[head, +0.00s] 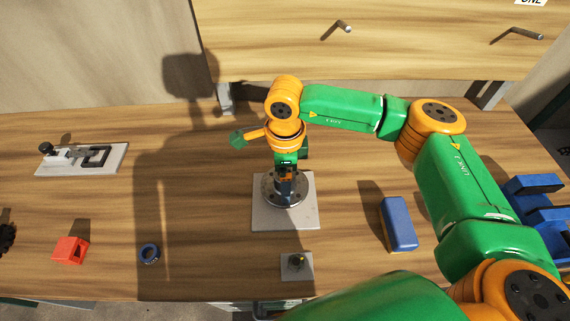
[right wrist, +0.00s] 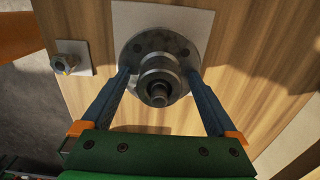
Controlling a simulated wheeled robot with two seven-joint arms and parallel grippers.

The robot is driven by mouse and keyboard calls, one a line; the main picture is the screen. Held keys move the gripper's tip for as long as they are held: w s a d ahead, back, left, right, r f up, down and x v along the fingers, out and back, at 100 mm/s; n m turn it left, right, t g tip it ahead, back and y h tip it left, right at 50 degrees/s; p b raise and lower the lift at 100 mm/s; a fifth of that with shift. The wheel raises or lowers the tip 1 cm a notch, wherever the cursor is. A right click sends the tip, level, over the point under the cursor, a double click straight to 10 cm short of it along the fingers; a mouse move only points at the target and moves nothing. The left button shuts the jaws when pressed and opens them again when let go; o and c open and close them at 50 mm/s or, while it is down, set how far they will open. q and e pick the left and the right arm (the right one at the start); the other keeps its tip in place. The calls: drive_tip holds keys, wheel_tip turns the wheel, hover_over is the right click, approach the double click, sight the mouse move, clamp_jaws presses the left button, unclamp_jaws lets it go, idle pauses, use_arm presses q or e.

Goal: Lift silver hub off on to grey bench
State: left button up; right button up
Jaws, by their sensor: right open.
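The silver hub (head: 298,196) is a round flanged metal part with holes in its flange. It sits on a pale square plate (head: 285,219) mid-table, and my gripper partly covers it in the head view. In the right wrist view the hub (right wrist: 158,62) shows its stepped boss and a dark-centred pin or shaft end. My right gripper (head: 286,181) points down over it. Its two blue fingers (right wrist: 160,78) are open, one on each side of the hub; I cannot tell whether they touch it. My left gripper is out of view. The bench top (head: 215,240) looks wood-brown, not grey.
A small plate with a metal fitting (head: 296,266) lies in front of the hub. A blue block (head: 398,223) and blue stand (head: 535,205) are right. A blue ring (head: 150,253), red block (head: 70,250) and clamp plate (head: 60,168) are left. A wooden drawer front (head: 400,45) rises behind.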

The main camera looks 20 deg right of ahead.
clamp_jaws()
drive_tip(key=c, duration=0.6)
unclamp_jaws()
clamp_jaws()
drive_tip(key=shift+r, duration=0.45)
drive_tip(key=shift+r+p, duration=2.65)
drive_tip(key=shift+r, duration=1.2)
drive_tip(key=shift+w, duration=0.1)
